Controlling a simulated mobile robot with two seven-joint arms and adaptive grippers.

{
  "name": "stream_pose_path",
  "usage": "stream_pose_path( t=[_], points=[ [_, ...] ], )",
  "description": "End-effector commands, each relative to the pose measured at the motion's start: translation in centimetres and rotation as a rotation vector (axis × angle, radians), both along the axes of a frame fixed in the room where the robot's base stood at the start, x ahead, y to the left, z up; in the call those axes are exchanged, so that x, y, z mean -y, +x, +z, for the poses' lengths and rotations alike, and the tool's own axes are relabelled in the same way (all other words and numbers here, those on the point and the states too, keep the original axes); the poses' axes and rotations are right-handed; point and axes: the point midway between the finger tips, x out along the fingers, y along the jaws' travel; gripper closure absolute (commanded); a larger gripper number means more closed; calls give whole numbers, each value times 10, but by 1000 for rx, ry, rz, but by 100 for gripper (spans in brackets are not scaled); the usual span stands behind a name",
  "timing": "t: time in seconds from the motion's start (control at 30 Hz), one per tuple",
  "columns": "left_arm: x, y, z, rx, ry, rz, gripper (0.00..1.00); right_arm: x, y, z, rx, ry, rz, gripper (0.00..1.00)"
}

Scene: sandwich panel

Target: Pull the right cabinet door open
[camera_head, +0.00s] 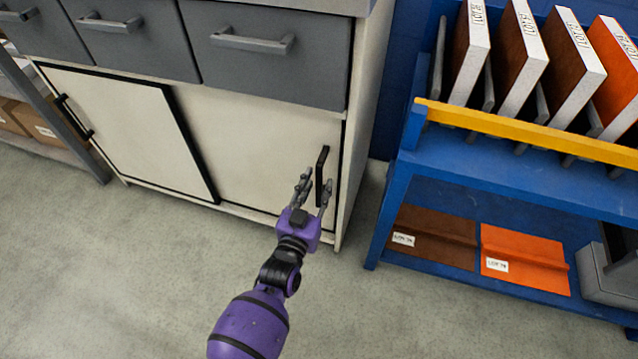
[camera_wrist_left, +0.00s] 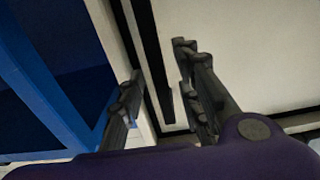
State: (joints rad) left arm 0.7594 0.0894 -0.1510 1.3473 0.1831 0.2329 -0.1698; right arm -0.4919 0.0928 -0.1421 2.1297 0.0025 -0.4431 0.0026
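The right cabinet door (camera_head: 262,135) is a cream panel below the grey drawers, and it appears closed. Its black upright bar handle (camera_head: 322,165) is near the door's right edge. My left gripper (camera_head: 315,184) is open at the handle's lower part, with one finger on each side of the bar in the picture. In the left wrist view, the dark handle (camera_wrist_left: 150,55) runs between the two spread fingers of the left gripper (camera_wrist_left: 157,80). I cannot tell whether either finger touches it. My right gripper is in neither view.
The left cabinet door (camera_head: 125,125) has its own black handle (camera_head: 73,117). Grey drawers (camera_head: 270,60) are above. A blue rack (camera_head: 400,170) with brown and orange panels stands close to the cabinet's right side. The grey floor (camera_head: 130,270) in front is clear.

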Motion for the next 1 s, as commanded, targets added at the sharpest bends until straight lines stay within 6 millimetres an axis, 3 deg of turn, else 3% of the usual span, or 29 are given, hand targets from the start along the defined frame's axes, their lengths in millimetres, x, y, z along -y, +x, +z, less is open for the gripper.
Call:
stream_pose_path(
  t=[0.17, 0.43, 0.7, 1.0],
  points=[
    [5, 14, -1, -2, 0, 0, 69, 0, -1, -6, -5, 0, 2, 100],
    [5, 16, 0, -2, 0, 0, 69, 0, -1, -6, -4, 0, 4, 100],
    [5, 16, 0, -2, 1, 0, 100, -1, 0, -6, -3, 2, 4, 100],
    [5, 16, -1, -2, 1, 0, 100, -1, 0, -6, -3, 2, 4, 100]
  ],
)
